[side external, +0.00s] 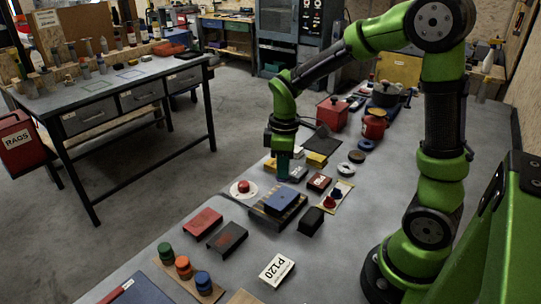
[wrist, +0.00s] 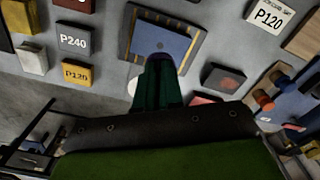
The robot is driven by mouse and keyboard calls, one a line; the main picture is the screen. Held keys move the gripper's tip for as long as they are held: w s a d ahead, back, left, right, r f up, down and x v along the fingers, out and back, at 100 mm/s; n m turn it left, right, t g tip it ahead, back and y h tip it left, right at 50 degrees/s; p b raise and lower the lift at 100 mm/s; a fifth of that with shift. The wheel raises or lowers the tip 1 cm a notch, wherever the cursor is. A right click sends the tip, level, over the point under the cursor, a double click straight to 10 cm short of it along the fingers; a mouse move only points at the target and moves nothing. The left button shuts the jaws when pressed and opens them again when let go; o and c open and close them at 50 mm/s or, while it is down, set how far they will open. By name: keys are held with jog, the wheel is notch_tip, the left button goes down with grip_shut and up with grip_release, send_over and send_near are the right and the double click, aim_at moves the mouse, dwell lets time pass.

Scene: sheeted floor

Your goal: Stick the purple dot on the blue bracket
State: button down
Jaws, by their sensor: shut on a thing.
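The blue bracket (side external: 281,201) looks like a blue block on a dark tray (side external: 262,215) in the side external view. In the wrist view the blue face (wrist: 150,30) shows in a dark frame with striped edges. My gripper (side external: 283,176) points down behind the bracket, above the table and apart from it. In the wrist view my gripper (wrist: 158,66) is shut, its green fingers overlapping the lower edge of the blue face. A small dark rounded thing shows at the fingertips; its colour is too dim to tell. I cannot make out a purple dot elsewhere.
A red button on a white disc (side external: 243,188) is left of the tray. A black block (side external: 311,222) and a panel with red and blue knobs (side external: 334,197) are right. Red (side external: 203,222) and dark (side external: 228,237) blocks lie in front. The P120 block (side external: 277,270) is nearer.

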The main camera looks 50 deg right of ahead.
send_over(282, 197)
jog(key=shift+s+f, duration=0.1)
jog(key=shift+f, duration=2.35)
jog(key=shift+f, duration=0.8)
jog(key=c, duration=1.2)
grip_release()
